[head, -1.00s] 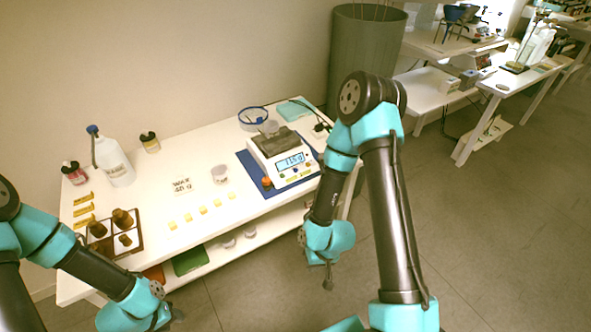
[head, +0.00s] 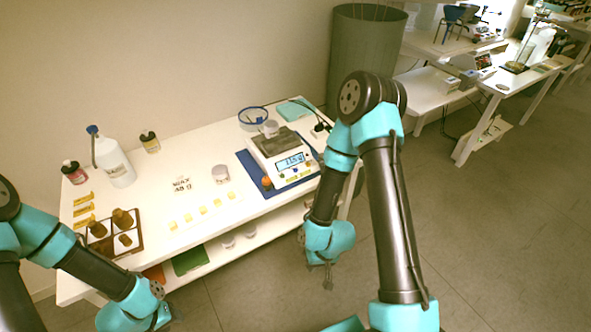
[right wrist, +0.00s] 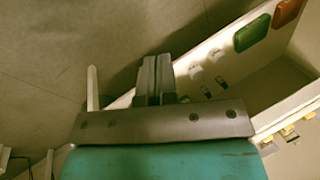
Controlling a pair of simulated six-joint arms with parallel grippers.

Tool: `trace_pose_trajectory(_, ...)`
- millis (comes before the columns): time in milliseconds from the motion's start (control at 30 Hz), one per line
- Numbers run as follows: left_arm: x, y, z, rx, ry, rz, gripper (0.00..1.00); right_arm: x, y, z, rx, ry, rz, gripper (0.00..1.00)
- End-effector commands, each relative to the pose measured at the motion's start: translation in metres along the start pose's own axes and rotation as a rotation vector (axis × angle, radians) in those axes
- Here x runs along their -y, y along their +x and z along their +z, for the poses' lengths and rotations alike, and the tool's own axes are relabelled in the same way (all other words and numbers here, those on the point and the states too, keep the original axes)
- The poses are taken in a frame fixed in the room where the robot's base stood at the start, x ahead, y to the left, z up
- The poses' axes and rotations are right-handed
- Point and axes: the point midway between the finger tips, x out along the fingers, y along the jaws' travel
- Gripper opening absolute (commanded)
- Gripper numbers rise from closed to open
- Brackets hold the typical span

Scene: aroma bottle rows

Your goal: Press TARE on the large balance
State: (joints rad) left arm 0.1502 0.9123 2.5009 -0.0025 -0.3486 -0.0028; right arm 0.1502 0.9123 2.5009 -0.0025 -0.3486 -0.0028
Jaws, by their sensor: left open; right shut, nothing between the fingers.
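The large balance (head: 268,147) stands on a blue mat (head: 247,160) at the right end of the white table. Its lit display (head: 290,161) faces front, with a row of small coloured buttons below; their labels are too small to read. A small cup (head: 270,128) is on its pan. My right gripper (head: 328,284) hangs in front of the table, below and apart from the balance. In the right wrist view its fingers (right wrist: 154,80) are shut and empty. My left gripper (head: 172,318) is open at the bottom left, in front of the table and away from the balance.
An orange-topped item (head: 267,183) stands by the balance's front left corner. A cup (head: 220,174), yellow wax pieces (head: 203,210), a rack of brown bottles (head: 138,246) and a large white bottle (head: 119,171) stand further left. A shelf (head: 262,226) lies below.

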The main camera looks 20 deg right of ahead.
Motion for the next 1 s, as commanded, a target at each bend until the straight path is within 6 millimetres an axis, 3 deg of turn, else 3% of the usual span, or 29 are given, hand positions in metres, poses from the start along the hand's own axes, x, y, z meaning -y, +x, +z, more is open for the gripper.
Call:
trace_pose_trajectory(567,0.0,0.0,0.0,0.0,0.0,0.0,0.43,-0.001,-0.001,-0.007,-0.012,0.028,0.006,0.0)
trace_pose_trajectory(767,0.0,0.0,0.0,0.0,0.0,0.0,0.43,-0.006,-0.009,-0.046,-0.082,0.21,0.03,0.0)
trace_pose_trajectory(1000,0.0,0.0,0.0,0.0,0.0,0.0,0.43,-0.007,-0.04,-0.129,-0.229,0.629,0.002,0.0)
